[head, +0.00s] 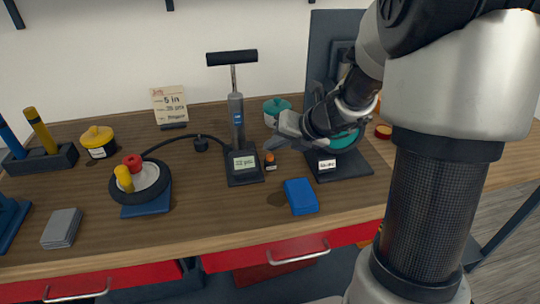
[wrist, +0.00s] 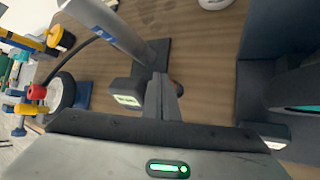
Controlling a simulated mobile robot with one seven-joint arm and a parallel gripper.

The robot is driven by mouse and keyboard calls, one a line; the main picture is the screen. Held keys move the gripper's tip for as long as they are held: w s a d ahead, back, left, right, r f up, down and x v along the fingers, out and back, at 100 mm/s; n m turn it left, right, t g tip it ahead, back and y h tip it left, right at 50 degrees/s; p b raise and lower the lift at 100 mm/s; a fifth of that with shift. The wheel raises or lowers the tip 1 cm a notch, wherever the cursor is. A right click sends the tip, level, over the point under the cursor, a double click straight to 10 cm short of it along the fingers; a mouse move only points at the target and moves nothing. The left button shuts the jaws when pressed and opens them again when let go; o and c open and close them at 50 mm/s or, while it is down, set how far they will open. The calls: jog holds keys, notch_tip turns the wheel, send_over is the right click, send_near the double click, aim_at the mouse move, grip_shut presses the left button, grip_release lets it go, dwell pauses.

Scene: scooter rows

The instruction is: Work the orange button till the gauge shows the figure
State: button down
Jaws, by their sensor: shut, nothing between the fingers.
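The orange button (head: 270,157) sits on a small dark block on the bench, just right of the pump's base. The gauge (head: 244,162) is a pale screen on the base of the grey upright pump (head: 237,120); it seems to show a psi figure in the low twenties, too small to be sure. A card (head: 169,105) behind seems to read 5 in and 35 psi. My gripper (head: 273,144) is shut and empty, its tips close above the button; contact cannot be told. In the wrist view the gripper (wrist: 164,80) hides most of the button, and the gauge (wrist: 128,100) shows beside it.
A hose runs from the pump to a small wheel (head: 153,190) on a blue stand. A blue box (head: 301,196) lies in front of the button. A dark stand (head: 345,164) with a teal part is close on the right. Grey cards (head: 62,228) lie front left.

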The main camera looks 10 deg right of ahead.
jog(key=shift+f, duration=0.15)
dwell(0.7)
jog(key=shift+f, duration=0.3)
jog(key=shift+f+b, duration=0.45)
jog(key=shift+b, duration=0.1)
dwell(0.5)
jog(key=shift+r, duration=0.1)
dwell(1.4)
jog(key=shift+r+p, duration=0.8)
jog(key=shift+p, duration=0.2)
notch_tip(320, 180, up, 5)
jog(key=p, duration=0.5)
